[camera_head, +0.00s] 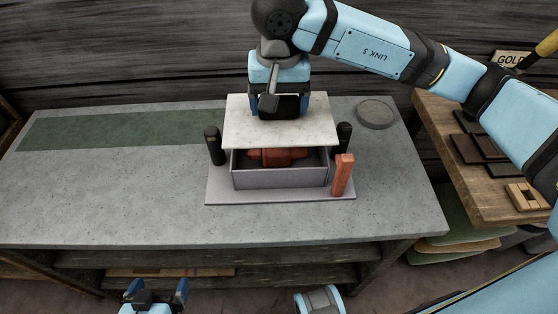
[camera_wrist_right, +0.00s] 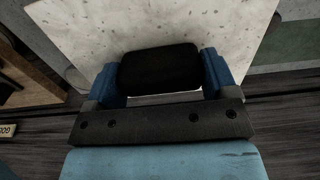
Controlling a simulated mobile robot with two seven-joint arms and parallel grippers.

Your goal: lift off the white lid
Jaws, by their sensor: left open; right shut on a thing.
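The white speckled lid (camera_head: 280,132) is held above the grey box (camera_head: 280,178), with a gap at the front that shows red-brown pieces (camera_head: 278,156) inside. My right gripper (camera_head: 280,106) is shut on the lid's black handle. In the right wrist view the gripper (camera_wrist_right: 162,72) has its blue fingers on either side of the black handle (camera_wrist_right: 160,66), with the lid (camera_wrist_right: 90,30) beyond it. The lid's back edge is partly hidden by the gripper. My left gripper (camera_head: 155,290) is open and empty in front of the bench, low at the left.
The box stands on a pale base plate (camera_head: 225,197) on a grey bench (camera_head: 110,200). Black posts (camera_head: 213,146) stand at its sides and a red-brown upright block (camera_head: 342,175) at its front right. A round grey disc (camera_head: 376,112) and a green mat (camera_head: 120,130) lie further off. The left bench area is clear.

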